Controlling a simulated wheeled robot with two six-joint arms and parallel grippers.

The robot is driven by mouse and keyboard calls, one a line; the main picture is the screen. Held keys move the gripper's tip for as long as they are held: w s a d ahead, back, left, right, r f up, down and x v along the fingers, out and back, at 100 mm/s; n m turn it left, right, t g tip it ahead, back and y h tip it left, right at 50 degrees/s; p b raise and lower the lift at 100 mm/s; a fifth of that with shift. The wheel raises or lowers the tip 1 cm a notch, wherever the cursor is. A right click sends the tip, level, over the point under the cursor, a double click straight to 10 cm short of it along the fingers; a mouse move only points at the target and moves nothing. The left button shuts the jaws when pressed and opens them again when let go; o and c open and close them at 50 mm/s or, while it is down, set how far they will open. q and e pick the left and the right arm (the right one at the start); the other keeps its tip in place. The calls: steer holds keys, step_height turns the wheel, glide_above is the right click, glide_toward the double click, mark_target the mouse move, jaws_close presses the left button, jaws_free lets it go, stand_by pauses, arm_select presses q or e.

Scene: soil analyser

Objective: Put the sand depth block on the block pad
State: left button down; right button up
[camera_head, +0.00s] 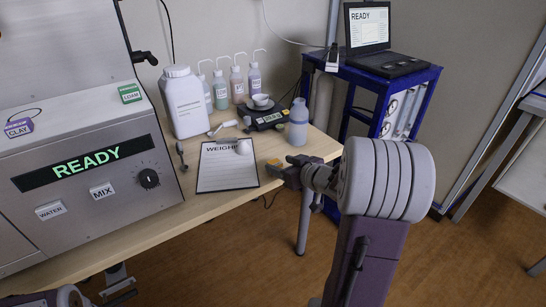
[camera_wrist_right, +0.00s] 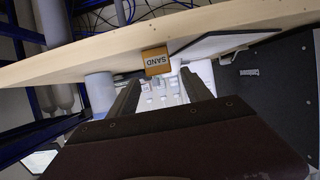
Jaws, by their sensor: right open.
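The sand depth block (camera_wrist_right: 156,61) is a small orange-brown block with SAND on its face, upside down in the right wrist view, at the table's edge. In the head view its orange top (camera_head: 273,164) shows at the table's right front edge, beside the tip of my right gripper (camera_head: 283,172). In the wrist view my right gripper (camera_wrist_right: 161,88) has its fingers apart, with the block just beyond them and nothing held. I cannot make out a block pad. My left gripper (camera_head: 118,281) shows only partly at the bottom left; its jaws are unclear.
A purple clay block (camera_head: 18,127) and a green loam block (camera_head: 130,93) sit on the analyser (camera_head: 80,200). A weighing clipboard (camera_head: 228,177) lies left of the sand block. A bottle (camera_head: 298,122), a scale (camera_head: 266,117) and a white jar (camera_head: 186,105) stand behind.

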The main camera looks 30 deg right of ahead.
steer(key=p+v, duration=0.1)
steer(key=v, duration=0.4)
